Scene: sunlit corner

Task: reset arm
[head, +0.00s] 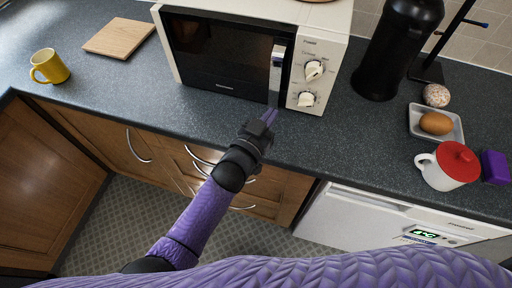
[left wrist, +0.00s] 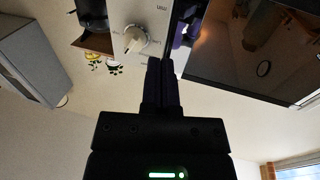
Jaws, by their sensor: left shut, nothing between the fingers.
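My left gripper (head: 269,117) is in front of the microwave (head: 224,58), near the counter's front edge and below the microwave's door handle. Its fingers are together with nothing between them. In the left wrist view the gripper (left wrist: 161,66) also shows with its fingers closed, near the microwave's control panel and knob (left wrist: 135,40). The microwave door looks shut in the head view. My right gripper is in neither view.
A yellow mug (head: 49,67) and a wooden board (head: 118,38) are at the left. At the right are a black cylinder (head: 395,50), a white tray (head: 451,134) with a brown egg-shaped item, a red-lidded white mug (head: 447,167) and a purple block (head: 495,167). Wooden drawers are below.

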